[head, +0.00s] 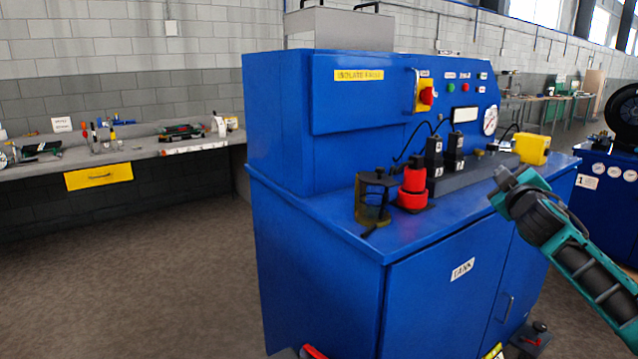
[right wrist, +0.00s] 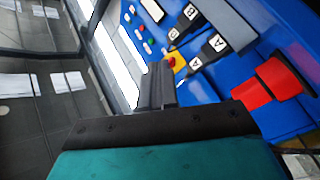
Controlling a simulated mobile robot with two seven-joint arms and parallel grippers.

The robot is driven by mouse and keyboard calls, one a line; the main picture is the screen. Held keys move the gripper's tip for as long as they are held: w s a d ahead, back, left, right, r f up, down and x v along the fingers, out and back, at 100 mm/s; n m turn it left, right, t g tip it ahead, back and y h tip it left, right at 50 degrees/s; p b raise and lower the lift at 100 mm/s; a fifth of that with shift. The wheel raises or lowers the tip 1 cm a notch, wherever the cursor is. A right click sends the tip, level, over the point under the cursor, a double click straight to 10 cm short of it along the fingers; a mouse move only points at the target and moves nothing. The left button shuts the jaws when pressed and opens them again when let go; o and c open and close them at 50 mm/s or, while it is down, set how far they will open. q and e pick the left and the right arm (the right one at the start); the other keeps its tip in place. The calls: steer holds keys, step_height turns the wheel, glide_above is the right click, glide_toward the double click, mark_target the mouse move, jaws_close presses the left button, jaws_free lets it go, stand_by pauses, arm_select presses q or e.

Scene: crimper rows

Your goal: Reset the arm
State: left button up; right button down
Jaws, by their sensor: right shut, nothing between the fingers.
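My right gripper (head: 503,184) is at the end of the black and teal arm that comes in from the right of the head view. It hangs in the air in front of the right part of the blue cabinet (head: 320,228), above its front edge in the picture. In the right wrist view its dark fingers (right wrist: 159,84) are together, with nothing between them. The cabinet's panel and the red part are behind them. My left gripper is in neither view.
On the cabinet top stand a dark olive cage-like fixture (head: 373,197), a red cylindrical part (head: 413,187), black lettered blocks (head: 434,156) and a yellow box (head: 532,149). A grey bench (head: 200,147) with tools runs along the left wall. The floor (head: 150,270) at left is clear.

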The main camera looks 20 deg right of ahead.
steer(key=s+a+f+n+y, duration=0.2)
steer(key=a+f+n+y, duration=0.35)
steer(key=f, duration=0.75)
steer(key=s+a+f+n+g+y, duration=0.1)
steer(key=s+a+f+g+y, duration=0.2)
steer(key=s+a+f, duration=0.8)
steer(key=s+a+f+n+g+y, duration=0.1)
steer(key=s+a+f+g+y, duration=0.25)
steer(key=s+a+f, duration=0.85)
steer(key=w+a+f+m+t, duration=0.1)
steer(key=a+f+m, duration=0.3)
steer(key=a+m, duration=0.4)
steer(key=a, duration=0.5)
steer(key=c, duration=1.8)
jaws_free()
steer(key=shift+m, duration=0.25)
